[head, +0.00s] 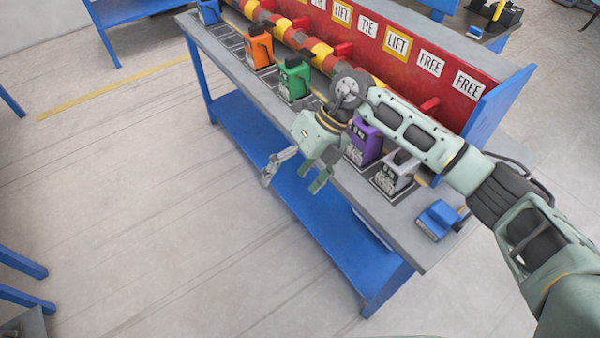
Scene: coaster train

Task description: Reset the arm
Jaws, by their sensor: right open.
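My right arm comes in from the right and reaches over the grey-topped bench (428,240). My right gripper (294,182) is open and empty, hanging in front of the bench's near edge with its fingers pointing down. Its fingers are apart and touch nothing that I can see. The wrist and forearm hide part of the row of things on the bench. My left gripper does not show.
On the bench stand blue (208,12), orange (259,47), green (293,78), purple (366,143) and grey (396,173) boxes. A blue block (437,220) lies near the right end. A red panel (440,72) with signs stands behind.

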